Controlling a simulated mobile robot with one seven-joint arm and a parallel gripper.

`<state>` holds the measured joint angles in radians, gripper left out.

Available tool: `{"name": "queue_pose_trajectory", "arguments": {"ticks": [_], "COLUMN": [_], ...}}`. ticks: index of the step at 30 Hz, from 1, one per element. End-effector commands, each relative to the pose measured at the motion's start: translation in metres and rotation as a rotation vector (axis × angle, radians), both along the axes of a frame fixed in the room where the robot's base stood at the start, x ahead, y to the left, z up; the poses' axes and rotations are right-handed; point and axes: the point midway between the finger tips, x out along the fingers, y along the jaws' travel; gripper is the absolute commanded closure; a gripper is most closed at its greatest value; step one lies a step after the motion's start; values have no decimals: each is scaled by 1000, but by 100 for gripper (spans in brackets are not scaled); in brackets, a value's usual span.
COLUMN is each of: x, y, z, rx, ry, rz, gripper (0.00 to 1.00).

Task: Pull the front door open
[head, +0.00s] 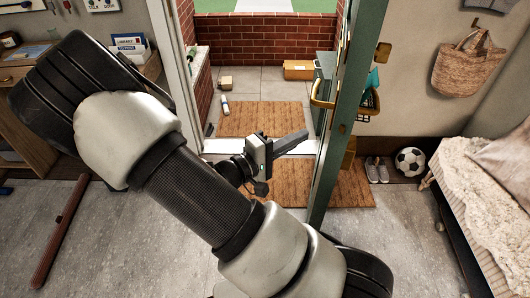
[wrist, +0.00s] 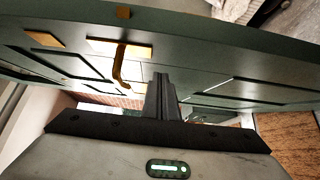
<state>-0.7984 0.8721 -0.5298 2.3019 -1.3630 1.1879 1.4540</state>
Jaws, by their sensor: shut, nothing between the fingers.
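The green front door (head: 335,130) stands open, swung into the room and seen nearly edge-on in the head view. Its panelled face fills the upper part of the wrist view (wrist: 215,65). A curved brass handle (head: 320,95) is on its left face; it also shows in the wrist view (wrist: 121,68). My gripper (head: 304,135) is shut and empty, left of the door and below the handle. Its fingers (wrist: 162,85) point toward the door face, clear of the handle. I cannot tell whether the tips touch the door.
The open doorway shows a porch with a mat (head: 262,118), a cardboard box (head: 298,69) and brick walls. Another mat (head: 345,185) lies inside under the door. Shoes (head: 377,170), a football (head: 410,161) and a bench (head: 485,195) are to the right. A desk (head: 25,125) is left.

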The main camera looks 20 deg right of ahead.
Motion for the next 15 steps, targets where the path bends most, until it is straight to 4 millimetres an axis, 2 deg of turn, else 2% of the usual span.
{"name": "queue_pose_trajectory", "arguments": {"ticks": [1,9,15], "x": [-2,-19,-31], "y": [13,78,117], "z": [1,1,0], "rx": [1,1,1], "ry": [-2,-2,0], "rz": [6,5,3], "gripper": [100,100,100]}}
